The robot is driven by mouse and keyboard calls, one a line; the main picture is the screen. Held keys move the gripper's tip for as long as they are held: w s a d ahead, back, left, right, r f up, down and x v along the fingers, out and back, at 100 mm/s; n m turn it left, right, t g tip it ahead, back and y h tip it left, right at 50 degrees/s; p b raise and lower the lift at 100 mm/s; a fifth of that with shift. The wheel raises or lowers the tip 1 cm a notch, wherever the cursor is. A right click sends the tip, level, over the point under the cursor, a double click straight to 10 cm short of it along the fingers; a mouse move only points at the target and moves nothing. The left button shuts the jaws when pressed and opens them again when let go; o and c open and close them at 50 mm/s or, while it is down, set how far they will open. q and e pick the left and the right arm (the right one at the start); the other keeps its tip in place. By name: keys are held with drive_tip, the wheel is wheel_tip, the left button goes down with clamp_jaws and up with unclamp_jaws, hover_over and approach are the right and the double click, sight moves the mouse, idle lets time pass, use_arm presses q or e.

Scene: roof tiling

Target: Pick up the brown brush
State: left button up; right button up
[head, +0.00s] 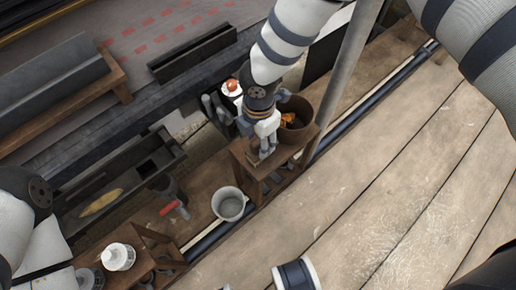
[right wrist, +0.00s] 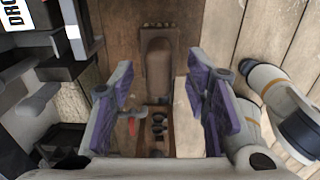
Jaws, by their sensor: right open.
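The brown brush (right wrist: 158,65) lies on a brown wooden surface in the right wrist view, its rounded body lengthwise and what look like bristles at the top edge. My right gripper (right wrist: 160,115) is open, with its two purple-padded fingers on either side of the view and nothing between them. The brush appears beyond the fingertips, in the gap. In the head view my right gripper (head: 262,150) is above a small wooden stool (head: 240,160) and hides most of its top. My left gripper (head: 88,278) is at the lower left corner, partly cut off.
A brown bucket (head: 300,132) with orange contents stands right beside the right gripper. A grey bucket (head: 229,204) stands in front of the stool. A white lidded object (head: 118,256) sits on a wooden stand. A dark trough (head: 105,190) lies left. Wide planks (head: 390,200) are clear.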

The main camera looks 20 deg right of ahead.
wheel_tip(320, 180, down, 3)
drive_tip(key=shift+w, duration=0.1)
clamp_jaws()
wheel_tip(320, 180, up, 10)
drive_tip(key=shift+r+p, duration=0.1)
drive_tip(key=shift+p, duration=0.95)
drive_tip(key=c, duration=0.6)
unclamp_jaws()
drive_tip(key=shift+c, duration=0.2)
clamp_jaws()
